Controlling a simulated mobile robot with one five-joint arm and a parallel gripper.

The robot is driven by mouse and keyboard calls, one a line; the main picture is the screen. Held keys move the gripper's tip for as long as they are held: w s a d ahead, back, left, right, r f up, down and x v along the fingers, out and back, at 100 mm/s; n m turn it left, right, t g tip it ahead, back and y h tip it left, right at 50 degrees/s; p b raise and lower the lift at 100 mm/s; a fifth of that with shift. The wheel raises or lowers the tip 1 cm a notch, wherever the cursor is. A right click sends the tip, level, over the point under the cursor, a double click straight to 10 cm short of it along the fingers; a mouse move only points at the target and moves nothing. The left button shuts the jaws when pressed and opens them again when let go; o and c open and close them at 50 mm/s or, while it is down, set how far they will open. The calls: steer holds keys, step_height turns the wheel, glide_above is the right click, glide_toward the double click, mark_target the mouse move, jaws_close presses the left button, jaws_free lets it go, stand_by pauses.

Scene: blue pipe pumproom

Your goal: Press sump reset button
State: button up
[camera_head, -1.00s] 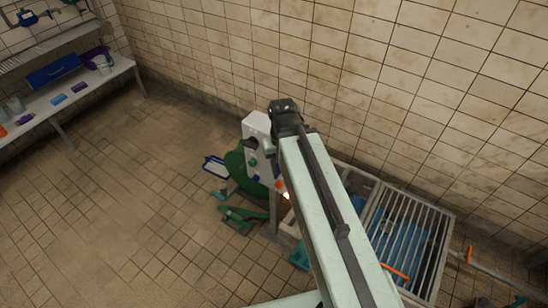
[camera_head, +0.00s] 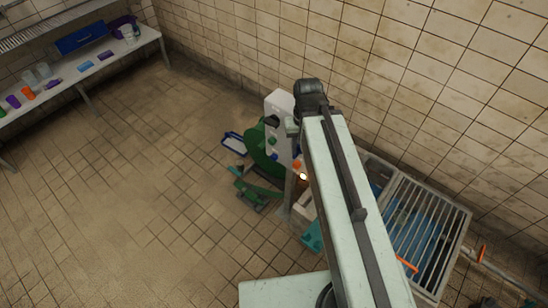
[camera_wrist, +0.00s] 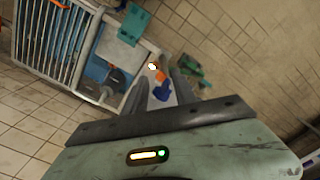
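A white upright control panel (camera_head: 279,108) stands near the tiled wall in the head view, partly behind my arm. No label is readable, so I cannot tell which is the sump reset button. In the wrist view, the blue part (camera_wrist: 163,92), the orange part (camera_wrist: 160,76) and the lamp (camera_wrist: 152,66) show between the fingers of my gripper (camera_wrist: 161,78). My gripper is open and empty. In the head view its fingers cannot be made out.
A slatted grey crate (camera_head: 428,235) with blue contents stands right of my arm. A green round object (camera_head: 262,150), a green item (camera_head: 255,193) and a blue-edged tray (camera_head: 234,143) lie left of the panel. A bench (camera_head: 85,72) stands upper left. Floor between is clear.

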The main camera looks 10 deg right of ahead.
steer(key=shift+c, duration=0.3)
jaws_close()
